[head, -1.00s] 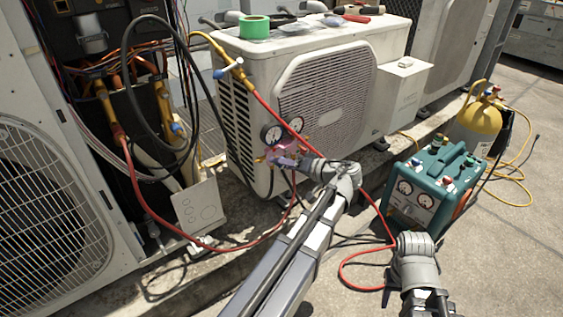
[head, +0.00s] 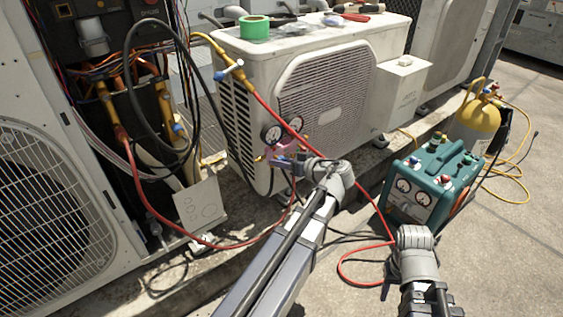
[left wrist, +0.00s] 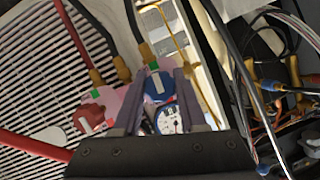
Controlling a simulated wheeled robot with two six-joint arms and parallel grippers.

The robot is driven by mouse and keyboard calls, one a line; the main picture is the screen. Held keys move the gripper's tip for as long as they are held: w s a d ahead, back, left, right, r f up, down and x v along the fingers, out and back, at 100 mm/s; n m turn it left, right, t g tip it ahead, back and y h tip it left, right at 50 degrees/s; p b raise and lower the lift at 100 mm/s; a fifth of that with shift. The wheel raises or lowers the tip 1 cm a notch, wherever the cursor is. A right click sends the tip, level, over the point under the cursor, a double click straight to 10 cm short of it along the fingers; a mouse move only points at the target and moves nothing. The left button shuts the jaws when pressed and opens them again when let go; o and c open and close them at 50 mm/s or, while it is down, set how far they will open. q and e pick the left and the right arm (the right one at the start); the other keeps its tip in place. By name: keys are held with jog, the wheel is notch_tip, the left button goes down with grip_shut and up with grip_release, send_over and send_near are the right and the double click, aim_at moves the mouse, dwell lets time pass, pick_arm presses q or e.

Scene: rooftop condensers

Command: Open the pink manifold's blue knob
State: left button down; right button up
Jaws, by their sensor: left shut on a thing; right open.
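The pink manifold (head: 287,149) hangs in front of the white condenser, with two round gauges above it. In the left wrist view its pink body (left wrist: 112,101) shows with a red knob (left wrist: 89,119) at the left and the blue knob (left wrist: 157,88) in the middle. The blue knob has a pale bar across its face. My left gripper (head: 277,162) is at the manifold; in the left wrist view its purple fingers (left wrist: 157,98) are shut on the blue knob, one on each side. My right arm shows at the lower right, but its gripper does not.
A red hose (head: 240,247) loops from the manifold to the left unit; another runs to the ground by the teal recovery machine (head: 432,184). A yellow cylinder (head: 475,128) stands behind that. Green tape (head: 255,27) and tools lie on the condenser (head: 235,55). Open concrete lies at the right.

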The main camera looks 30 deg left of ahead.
pick_arm(q)
jog(key=shift+c, duration=2.3)
grip_release()
jog(key=p+v, duration=0.2)
jog(key=v, duration=0.6)
jog(key=shift+p, duration=0.4)
